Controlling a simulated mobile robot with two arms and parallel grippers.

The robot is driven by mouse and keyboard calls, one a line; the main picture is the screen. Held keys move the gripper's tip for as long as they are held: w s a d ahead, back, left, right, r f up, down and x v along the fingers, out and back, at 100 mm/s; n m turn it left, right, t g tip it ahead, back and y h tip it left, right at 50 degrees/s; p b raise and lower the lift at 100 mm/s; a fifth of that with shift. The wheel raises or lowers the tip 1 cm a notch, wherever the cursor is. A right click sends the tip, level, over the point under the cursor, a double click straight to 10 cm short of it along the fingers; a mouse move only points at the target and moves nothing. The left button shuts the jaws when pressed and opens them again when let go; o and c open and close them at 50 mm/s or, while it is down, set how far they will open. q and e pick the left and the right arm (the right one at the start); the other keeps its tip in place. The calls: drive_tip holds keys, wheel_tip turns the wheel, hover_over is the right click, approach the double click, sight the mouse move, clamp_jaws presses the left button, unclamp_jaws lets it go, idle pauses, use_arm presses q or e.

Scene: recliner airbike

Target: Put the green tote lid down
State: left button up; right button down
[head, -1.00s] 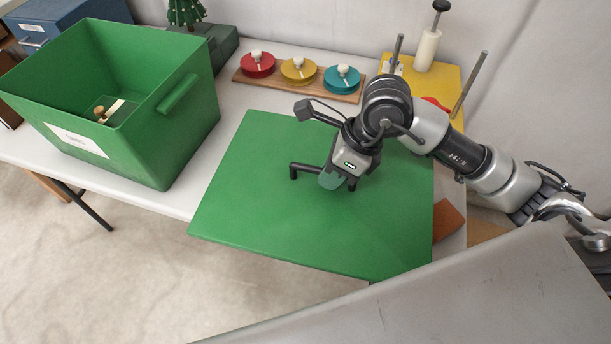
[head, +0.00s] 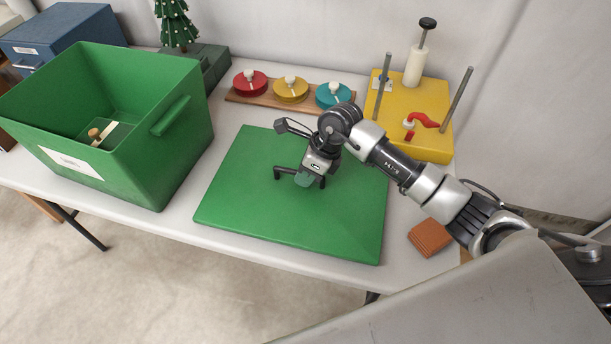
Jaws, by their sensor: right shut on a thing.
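The green tote lid (head: 270,222) is a flat green panel with a dark bar handle (head: 288,170) in its middle. It lies flat over the white table, right of the tote; whether it rests fully on the table is hard to tell, but it looks at or very near the surface. My right gripper (head: 305,179) is shut on the lid's handle. The green tote (head: 150,130) stands open at the left, with a small wooden-handled item (head: 95,134) inside. My left gripper is not in view.
Behind the lid stands a wooden board with red, yellow and teal discs (head: 290,90). A yellow block with rods (head: 425,110) is at the back right. An orange-brown ribbed block (head: 430,237) lies right of the lid. A blue box (head: 65,38) and small tree (head: 175,25) stand at back left.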

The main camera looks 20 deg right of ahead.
drive_tip(key=shift+f, duration=0.75)
drive_tip(key=c, duration=1.1)
unclamp_jaws()
drive_tip(key=v, duration=1.2)
drive_tip(key=shift+s, duration=0.1)
